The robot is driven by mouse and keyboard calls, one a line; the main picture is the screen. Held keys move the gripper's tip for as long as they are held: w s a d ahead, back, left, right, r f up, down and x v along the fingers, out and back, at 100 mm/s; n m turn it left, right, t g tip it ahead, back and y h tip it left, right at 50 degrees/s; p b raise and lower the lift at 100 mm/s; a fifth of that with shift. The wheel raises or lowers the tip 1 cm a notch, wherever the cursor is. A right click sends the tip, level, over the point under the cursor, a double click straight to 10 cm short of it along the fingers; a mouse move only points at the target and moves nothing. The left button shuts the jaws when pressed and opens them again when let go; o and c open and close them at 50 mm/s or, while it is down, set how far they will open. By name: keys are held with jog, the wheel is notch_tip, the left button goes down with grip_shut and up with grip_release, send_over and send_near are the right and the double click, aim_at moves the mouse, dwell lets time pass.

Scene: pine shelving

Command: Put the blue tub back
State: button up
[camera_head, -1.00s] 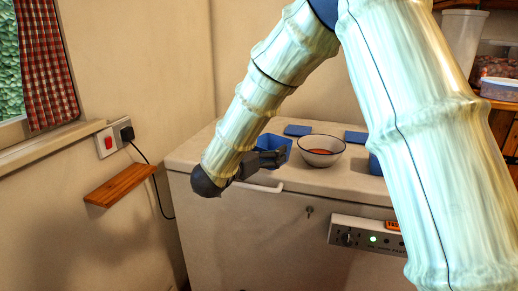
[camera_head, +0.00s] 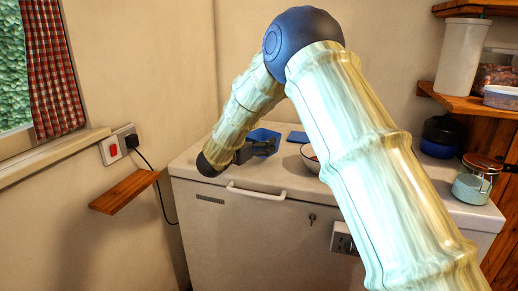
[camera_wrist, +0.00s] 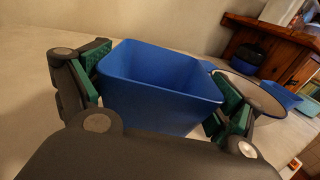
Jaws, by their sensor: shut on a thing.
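The blue tub (camera_wrist: 160,85) is an open, empty-looking box held between the green pads of my gripper (camera_wrist: 165,100) in the wrist view. In the head view the tub (camera_head: 264,136) is over the left part of the white chest freezer's top, with my gripper (camera_head: 250,150) at its near side. The tub looks upright. I cannot tell whether its base touches the top. A flat blue piece (camera_head: 298,137), perhaps a lid, lies to its right.
A white bowl (camera_head: 310,158) is right of the tub, partly behind my arm. A glass jar (camera_head: 474,182) and a dark blue-based pot (camera_head: 441,137) stand at the right end. A pine shelf (camera_head: 470,103) holds containers. A small wooden shelf (camera_head: 124,191) is on the left wall.

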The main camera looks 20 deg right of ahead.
jog(key=shift+w, duration=0.2)
jog(key=shift+w+f, duration=0.15)
jog(key=shift+f, duration=0.05)
jog(key=shift+f+p, duration=0.3)
jog(key=shift+f, duration=1.25)
jog(key=shift+f, duration=0.15)
jog(key=o, duration=0.9)
jog(key=shift+c, duration=0.2)
jog(key=shift+r, duration=0.2)
jog(key=shift+s+a+f, duration=0.15)
jog(key=shift+s+a, duration=0.05)
jog(key=shift+a, duration=0.1)
jog(key=b+v, duration=0.1)
jog(key=v, duration=1)
jog(key=shift+s+a+b, duration=0.1)
jog(key=shift+a+b, duration=0.05)
jog(key=shift+b, duration=0.15)
